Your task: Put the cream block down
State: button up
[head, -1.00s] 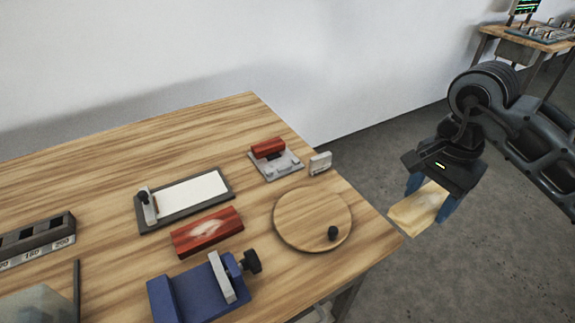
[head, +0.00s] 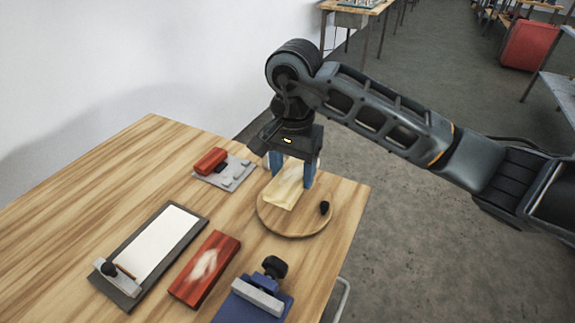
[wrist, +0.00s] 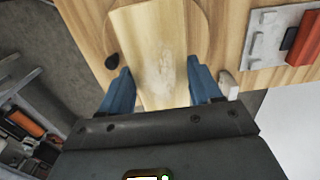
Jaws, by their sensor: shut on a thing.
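The cream block (head: 284,190) is a pale block with a whitish patch on its face. My gripper (head: 296,178) is shut on it, with one blue finger on each side. The block is over the round wooden disc (head: 290,228) near the table's right end. I cannot tell whether the block touches the disc or hangs just above it. In the wrist view the cream block (wrist: 155,55) lies between the fingers of my gripper (wrist: 160,92), with the round disc (wrist: 200,35) behind it.
A black knob (head: 324,207) stands on the disc. A grey plate with a red block (head: 211,161) is to the left. A red block with a pale patch (head: 205,268), a white-topped board (head: 155,245) and a blue vise (head: 250,300) stand nearer the front. The left tabletop is clear.

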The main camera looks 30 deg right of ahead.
aim_at(293, 187)
jog(key=shift+f+b, duration=0.85)
jog(key=shift+f, duration=1.5)
jog(key=shift+d+f+b, duration=0.1)
jog(key=shift+f+b, duration=0.5)
jog(key=o, duration=1.3)
